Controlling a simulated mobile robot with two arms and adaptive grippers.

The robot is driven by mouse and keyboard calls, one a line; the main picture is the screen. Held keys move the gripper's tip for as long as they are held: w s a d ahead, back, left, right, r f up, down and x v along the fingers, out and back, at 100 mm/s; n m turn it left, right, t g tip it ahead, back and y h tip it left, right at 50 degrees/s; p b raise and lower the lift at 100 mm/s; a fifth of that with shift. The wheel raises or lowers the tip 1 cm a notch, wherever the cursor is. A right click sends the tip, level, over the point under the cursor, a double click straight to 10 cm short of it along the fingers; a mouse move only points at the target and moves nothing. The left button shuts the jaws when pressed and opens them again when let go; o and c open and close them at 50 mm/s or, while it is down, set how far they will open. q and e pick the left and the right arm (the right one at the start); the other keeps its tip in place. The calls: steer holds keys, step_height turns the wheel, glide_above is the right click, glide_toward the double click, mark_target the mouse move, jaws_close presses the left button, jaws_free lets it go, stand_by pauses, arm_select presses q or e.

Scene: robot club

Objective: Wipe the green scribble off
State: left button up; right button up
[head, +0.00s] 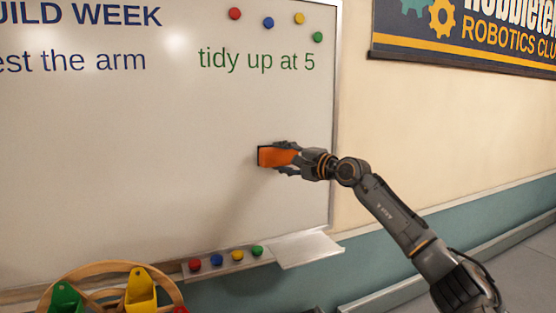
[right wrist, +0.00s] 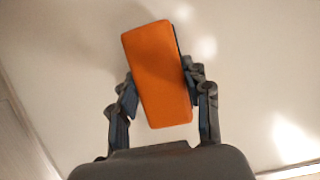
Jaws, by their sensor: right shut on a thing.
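My right gripper (head: 288,158) is shut on an orange eraser (head: 275,156) with a dark face turned toward the whiteboard (head: 150,150). The eraser is in front of the right part of the board, below the green words "tidy up at 5" (head: 256,60). I cannot tell whether it touches the board. In the right wrist view the eraser (right wrist: 157,75) sits slightly tilted between the two fingers (right wrist: 160,90), with pale board behind it. I see no green scribble on the visible part of the board. My left gripper is not in view.
A ledge (head: 305,250) runs under the board, with several coloured magnets (head: 216,260) to its left. More magnets (head: 268,22) are at the board's top right. A wooden ring holder with coloured bins (head: 140,290) stands at lower left. A banner (head: 470,30) hangs right.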

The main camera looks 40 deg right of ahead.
mark_target(265, 159)
steer(key=shift+s+d+b, duration=0.15)
steer(key=shift+d+b, duration=0.15)
steer(key=shift+d, duration=0.4)
steer(key=shift+s+d, duration=0.15)
steer(key=shift+d, duration=0.45)
steer(key=shift+s+d, duration=0.15)
steer(key=shift+d, duration=0.4)
steer(key=shift+r, duration=0.1)
steer(key=shift+w+a+p, duration=0.25)
steer(key=shift+a+p, duration=0.05)
steer(key=shift+a, duration=0.7)
steer(key=shift+w+a+p, duration=0.25)
steer(key=shift+a, duration=0.75)
steer(key=shift+w+a+p, duration=0.2)
steer(key=shift+a+p, duration=0.3)
steer(key=shift+a, duration=0.3)
steer(key=shift+w+a, duration=0.15)
steer(key=shift+a, duration=0.55)
steer(key=shift+w+a+p, duration=0.25)
steer(key=shift+a+p, duration=0.15)
steer(key=shift+a, duration=0.65)
steer(key=shift+w+a, duration=0.25)
steer(key=shift+a, duration=0.8)
